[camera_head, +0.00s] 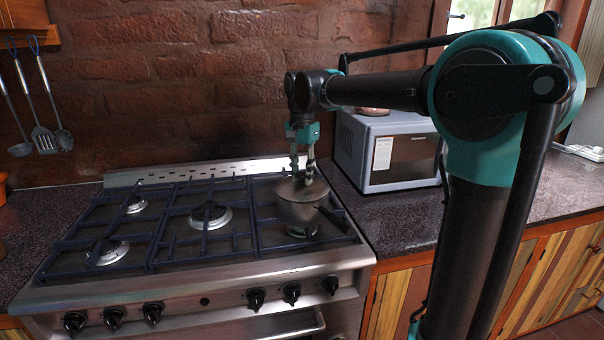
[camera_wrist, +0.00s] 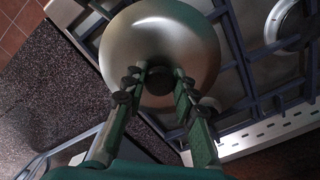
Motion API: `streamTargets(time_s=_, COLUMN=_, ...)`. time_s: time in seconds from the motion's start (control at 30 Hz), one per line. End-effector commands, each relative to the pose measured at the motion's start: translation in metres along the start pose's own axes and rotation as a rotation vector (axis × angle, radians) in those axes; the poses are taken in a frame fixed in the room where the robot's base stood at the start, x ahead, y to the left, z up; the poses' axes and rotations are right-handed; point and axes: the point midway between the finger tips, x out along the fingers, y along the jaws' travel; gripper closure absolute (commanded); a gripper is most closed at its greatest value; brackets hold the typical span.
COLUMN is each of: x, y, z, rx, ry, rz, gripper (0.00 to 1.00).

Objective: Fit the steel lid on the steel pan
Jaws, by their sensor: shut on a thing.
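The steel pan (camera_head: 298,212) stands on the right-hand grate of the stove, with its dark handle (camera_head: 332,220) pointing to the lower right. The steel lid (camera_head: 301,190) is over the top of the pan. In the wrist view the round lid (camera_wrist: 160,42) fills the upper middle and hides the pan. My gripper (camera_head: 302,176) comes down from above and is shut on the lid's dark knob; the knob (camera_wrist: 159,78) shows between its fingertips (camera_wrist: 157,84). I cannot tell whether the lid sits fully flush on the pan's rim.
The stove grate (camera_head: 160,228) has several bare burners to the left. A grey microwave (camera_head: 392,150) stands on the dark counter close to the right of the pan. The brick wall (camera_head: 170,90) is behind, with hanging utensils (camera_head: 42,138) at the left.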

Motion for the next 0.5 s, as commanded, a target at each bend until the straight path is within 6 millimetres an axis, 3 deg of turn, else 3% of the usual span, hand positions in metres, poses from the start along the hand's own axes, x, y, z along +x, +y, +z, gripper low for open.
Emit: streamTargets(time_s=0.5, x=0.0058, y=-0.0001, z=0.0, rx=0.0, ry=0.0, rz=0.0, gripper=1.0)
